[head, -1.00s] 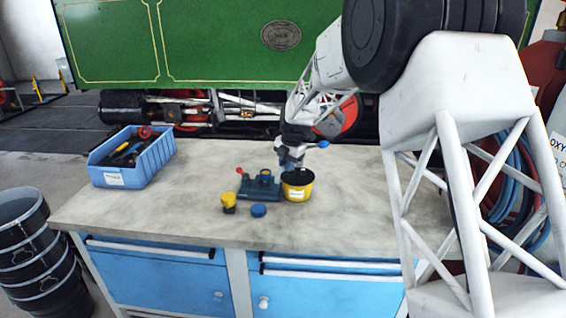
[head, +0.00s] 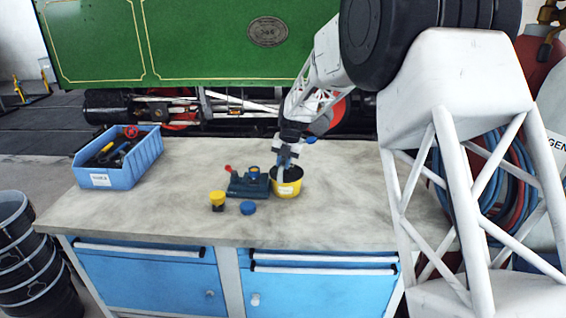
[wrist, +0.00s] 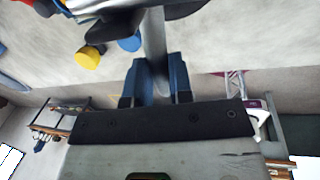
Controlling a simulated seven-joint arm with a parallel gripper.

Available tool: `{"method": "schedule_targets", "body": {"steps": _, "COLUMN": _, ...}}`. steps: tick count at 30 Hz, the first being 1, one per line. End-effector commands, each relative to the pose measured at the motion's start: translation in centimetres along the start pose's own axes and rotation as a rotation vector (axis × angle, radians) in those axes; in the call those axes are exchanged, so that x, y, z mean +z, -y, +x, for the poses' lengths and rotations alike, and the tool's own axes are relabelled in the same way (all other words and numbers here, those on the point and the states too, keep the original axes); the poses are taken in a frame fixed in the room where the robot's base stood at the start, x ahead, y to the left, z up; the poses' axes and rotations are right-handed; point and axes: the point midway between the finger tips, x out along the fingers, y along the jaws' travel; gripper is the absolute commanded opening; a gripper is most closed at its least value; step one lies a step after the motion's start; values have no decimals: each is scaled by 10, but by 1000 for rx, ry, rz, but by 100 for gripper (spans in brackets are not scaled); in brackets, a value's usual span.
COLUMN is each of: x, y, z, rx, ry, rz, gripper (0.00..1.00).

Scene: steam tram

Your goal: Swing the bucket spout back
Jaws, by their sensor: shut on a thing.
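The small yellow bucket (head: 288,190) with a dark inside stands on the workbench, right of a dark blue block. My gripper (head: 287,157) is above the bucket, pointing down. Its blue fingers are shut on a pale grey bar (head: 280,173), which reaches down to the left part of the bucket's opening. This bar may be the bucket's spout; I cannot tell for sure. In the wrist view the grey bar (wrist: 154,35) runs up from between the blue fingers (wrist: 160,80) to a dark shape at the top edge. The bar's far end is hidden.
The dark blue block (head: 246,186) with a red knob stands close left of the bucket. A yellow-topped knob (head: 217,198) and a blue cap (head: 248,208) are in front. A blue crate of tools (head: 135,170) stands at left. The bench (head: 130,215) is clear at front left.

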Motion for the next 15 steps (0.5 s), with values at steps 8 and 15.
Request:
{"method": "schedule_targets", "body": {"steps": 8, "x": 0, "y": 0, "z": -1, "rx": 0, "ry": 2, "rz": 1, "gripper": 40}}
{"method": "schedule_targets", "body": {"steps": 15, "x": 0, "y": 0, "z": 0, "rx": 0, "ry": 1, "rz": 1, "gripper": 46}}
